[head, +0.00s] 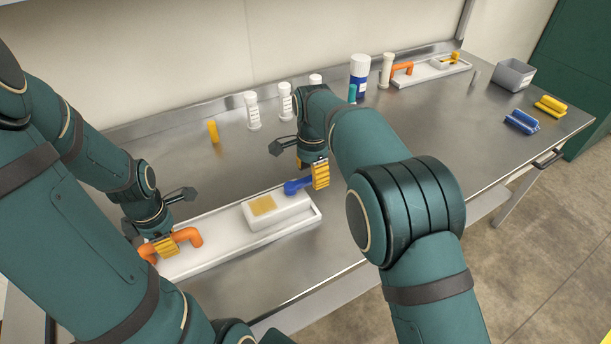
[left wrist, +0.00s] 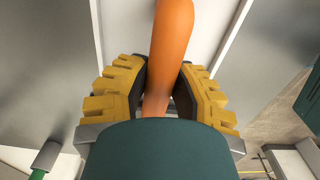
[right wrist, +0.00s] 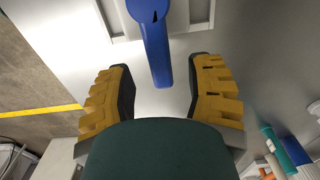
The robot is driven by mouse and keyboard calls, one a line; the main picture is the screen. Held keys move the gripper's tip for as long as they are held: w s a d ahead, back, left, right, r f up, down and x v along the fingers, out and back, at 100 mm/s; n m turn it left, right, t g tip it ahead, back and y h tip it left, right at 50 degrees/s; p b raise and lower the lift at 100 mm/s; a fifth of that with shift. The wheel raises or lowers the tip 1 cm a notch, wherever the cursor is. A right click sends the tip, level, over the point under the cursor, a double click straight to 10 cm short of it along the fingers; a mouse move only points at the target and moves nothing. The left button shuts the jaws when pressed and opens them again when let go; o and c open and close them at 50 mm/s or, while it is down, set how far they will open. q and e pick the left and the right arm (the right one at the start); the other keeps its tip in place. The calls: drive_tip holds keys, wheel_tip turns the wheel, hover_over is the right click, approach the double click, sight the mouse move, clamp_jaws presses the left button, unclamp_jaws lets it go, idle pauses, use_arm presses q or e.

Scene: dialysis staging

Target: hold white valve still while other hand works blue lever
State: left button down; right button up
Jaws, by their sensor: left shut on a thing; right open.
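The white valve (head: 283,219) is a block with a yellow patch on top, on a long white base (head: 222,243) at the table's near side. Its blue lever (head: 296,187) points toward the back right. An orange handle (head: 188,235) rises from the base's left end. My left gripper (head: 164,248) is shut on this handle; the left wrist view shows the handle (left wrist: 165,60) between both fingers. My right gripper (head: 320,174) is open at the lever's free end. In the right wrist view the lever's tip (right wrist: 160,75) reaches between the spread fingers, apart from both.
Behind stand white bottles (head: 252,110), a yellow piece (head: 213,131) and a blue-and-white bottle (head: 359,75). A similar white base with an orange handle (head: 403,68) lies at the back. A grey bin (head: 513,75) and blue (head: 522,122) and yellow (head: 550,106) pieces are right.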

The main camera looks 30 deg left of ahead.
drive_tip(key=shift+f, duration=0.75)
drive_tip(key=shift+c, duration=0.4)
clamp_jaws()
